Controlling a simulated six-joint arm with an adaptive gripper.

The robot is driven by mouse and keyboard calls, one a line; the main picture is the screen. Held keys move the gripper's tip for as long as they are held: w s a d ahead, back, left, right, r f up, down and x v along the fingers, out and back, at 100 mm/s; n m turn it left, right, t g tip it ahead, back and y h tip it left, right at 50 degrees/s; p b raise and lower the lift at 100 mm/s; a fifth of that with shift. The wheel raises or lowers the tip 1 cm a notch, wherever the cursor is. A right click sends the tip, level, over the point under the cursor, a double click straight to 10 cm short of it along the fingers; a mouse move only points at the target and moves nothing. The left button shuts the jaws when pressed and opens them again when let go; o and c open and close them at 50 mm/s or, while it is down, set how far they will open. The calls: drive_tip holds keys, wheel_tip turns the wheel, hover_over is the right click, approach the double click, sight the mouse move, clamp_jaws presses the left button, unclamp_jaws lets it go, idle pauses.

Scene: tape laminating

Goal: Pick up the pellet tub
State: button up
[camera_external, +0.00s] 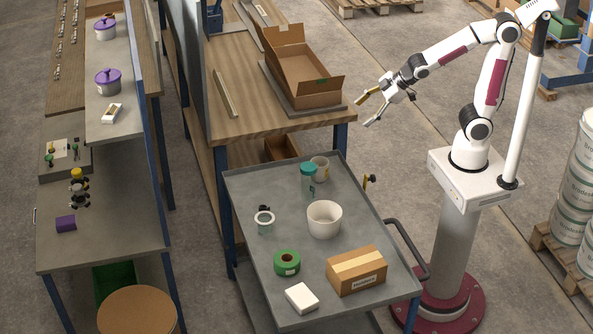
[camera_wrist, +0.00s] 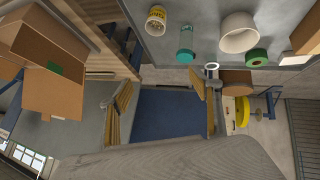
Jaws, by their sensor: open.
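A small cream tub (camera_external: 320,168) stands upright at the far end of the grey cart; I take it for the pellet tub. In the wrist view this tub (camera_wrist: 156,20), with yellow and dark spots, shows at the top. A teal-capped clear jar (camera_external: 308,180) stands close beside it, partly overlapping it in the external view. My gripper (camera_external: 367,111) is open and empty, in the air beyond the cart, right of the bench edge and apart from the tub. Its two fingers (camera_wrist: 164,102) are spread wide in the wrist view.
The cart (camera_external: 290,246) also holds a white pot (camera_external: 324,220), a green tape roll (camera_external: 287,262), a cardboard box (camera_external: 356,270), a white box (camera_external: 301,298) and a ring-topped glass (camera_external: 264,222). An open carton (camera_external: 301,72) sits on the wooden bench, left of my gripper.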

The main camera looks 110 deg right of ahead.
drive_tip(key=w+d+f+t, duration=0.1)
drive_tip(key=w+d+f, duration=0.4)
drive_tip(key=w+d, duration=0.15)
drive_tip(key=n+t, duration=0.1)
drive_tip(key=n, duration=0.1)
hover_over(325, 162)
drive_tip(key=s, duration=0.2)
wheel_tip(325, 162, down, 7)
drive_tip(key=f+t+y, duration=0.1)
drive_tip(key=f, duration=0.4)
drive_tip(key=s+f+t+y, duration=0.1)
drive_tip(key=f+y, duration=0.1)
drive_tip(key=f, duration=0.3)
drive_tip(key=f+t+y, duration=0.1)
drive_tip(key=f+y, duration=0.1)
drive_tip(key=f, duration=0.3)
drive_tip(key=shift+s+d+t, duration=0.35)
drive_tip(key=shift+s+t, duration=0.05)
drive_tip(key=shift+s+a+f+t+y, duration=0.2)
drive_tip(key=shift+a+f+t+y, duration=0.15)
drive_tip(key=shift+f+y, duration=0.2)
drive_tip(key=shift+a, duration=0.1)
drive_tip(key=shift+x, duration=1.25)
drive_tip(key=shift+w+f, duration=0.1)
